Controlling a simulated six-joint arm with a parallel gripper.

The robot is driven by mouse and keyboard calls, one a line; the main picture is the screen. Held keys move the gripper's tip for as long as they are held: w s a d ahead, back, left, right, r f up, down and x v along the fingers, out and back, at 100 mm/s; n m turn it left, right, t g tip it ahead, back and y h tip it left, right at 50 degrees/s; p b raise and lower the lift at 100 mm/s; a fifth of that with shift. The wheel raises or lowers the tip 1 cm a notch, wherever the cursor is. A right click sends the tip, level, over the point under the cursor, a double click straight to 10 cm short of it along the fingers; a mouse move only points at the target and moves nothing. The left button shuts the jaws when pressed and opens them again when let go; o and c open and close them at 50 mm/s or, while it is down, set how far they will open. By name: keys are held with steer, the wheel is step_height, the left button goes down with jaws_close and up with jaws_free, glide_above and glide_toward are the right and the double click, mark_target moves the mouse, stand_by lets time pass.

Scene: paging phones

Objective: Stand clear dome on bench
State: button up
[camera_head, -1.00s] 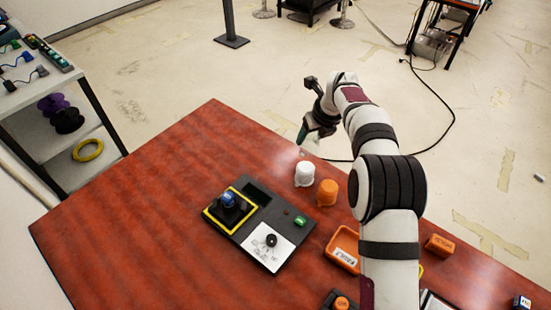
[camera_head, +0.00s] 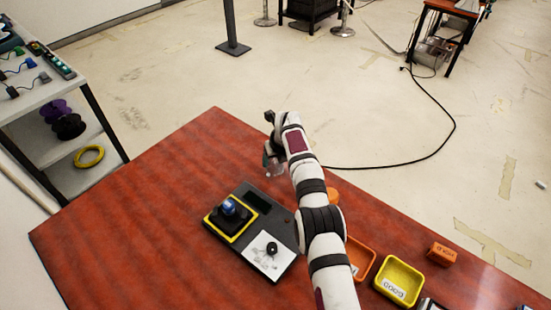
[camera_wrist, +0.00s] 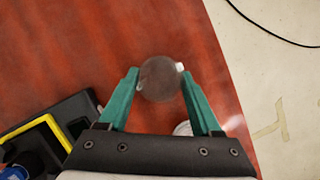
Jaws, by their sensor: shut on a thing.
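The clear dome (camera_wrist: 160,80) is a round, see-through piece held between the green fingers of my gripper (camera_wrist: 159,74) in the wrist view. In the head view my gripper (camera_head: 270,159) is over the far part of the red-brown bench (camera_head: 130,205), just beyond the black device panel. The dome shows faintly (camera_head: 277,172) below the fingers. I cannot tell whether its bottom touches the bench.
The black panel (camera_head: 284,190) carries a yellow-framed blue button (camera_head: 229,207). A white cup (camera_wrist: 183,129) is partly hidden by a finger. The left of the bench is clear.

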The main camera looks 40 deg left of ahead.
steer(key=o, duration=1.5)
